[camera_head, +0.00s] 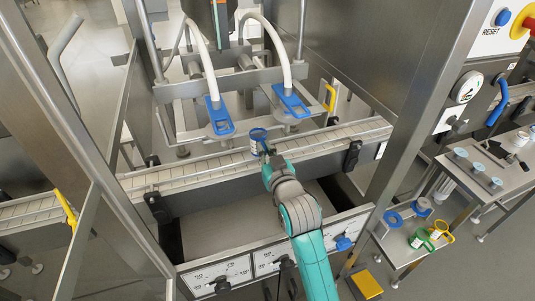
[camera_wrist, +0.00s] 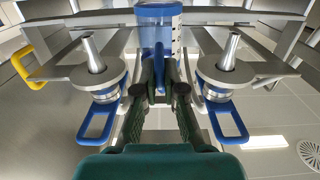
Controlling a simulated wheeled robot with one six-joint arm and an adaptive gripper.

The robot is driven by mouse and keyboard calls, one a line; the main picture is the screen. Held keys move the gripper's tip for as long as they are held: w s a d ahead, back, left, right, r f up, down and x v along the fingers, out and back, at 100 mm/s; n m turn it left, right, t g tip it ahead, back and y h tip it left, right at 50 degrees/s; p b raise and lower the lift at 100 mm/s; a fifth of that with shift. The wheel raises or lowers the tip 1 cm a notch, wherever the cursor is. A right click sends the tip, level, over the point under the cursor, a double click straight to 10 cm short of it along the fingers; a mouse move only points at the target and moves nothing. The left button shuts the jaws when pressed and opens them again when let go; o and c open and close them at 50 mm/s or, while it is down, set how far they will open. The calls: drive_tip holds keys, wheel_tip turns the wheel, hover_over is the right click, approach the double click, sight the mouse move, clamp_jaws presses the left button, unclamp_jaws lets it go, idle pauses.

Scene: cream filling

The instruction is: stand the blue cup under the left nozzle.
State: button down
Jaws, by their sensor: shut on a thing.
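The blue cup (camera_head: 258,135) is in my gripper (camera_head: 266,153) at the conveyor, blue at its rim with a clear, marked body. In the wrist view the cup (camera_wrist: 158,30) is between the fingers of my gripper (camera_wrist: 160,88), which are shut on it. In the head view the cup is to the right of the left nozzle (camera_head: 219,122) and to the left of the right nozzle (camera_head: 291,106), under neither. Both nozzles have blue handles. The wrist view shows two metal nozzle cones, one on each side of the cup. I cannot tell whether the cup touches the belt.
The tiled conveyor (camera_head: 190,172) runs across below the nozzles between metal rails. A metal frame post (camera_head: 425,110) stands at the right. A dial panel (camera_head: 275,258) is in front.

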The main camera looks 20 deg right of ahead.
drive_tip(key=shift+w+f, duration=0.15)
drive_tip(key=shift+w, duration=1)
drive_tip(key=shift+f, duration=1.8)
drive_tip(key=shift+a, duration=5)
drive_tip(key=shift+s+f, duration=0.1)
drive_tip(key=c, duration=1.2)
unclamp_jaws()
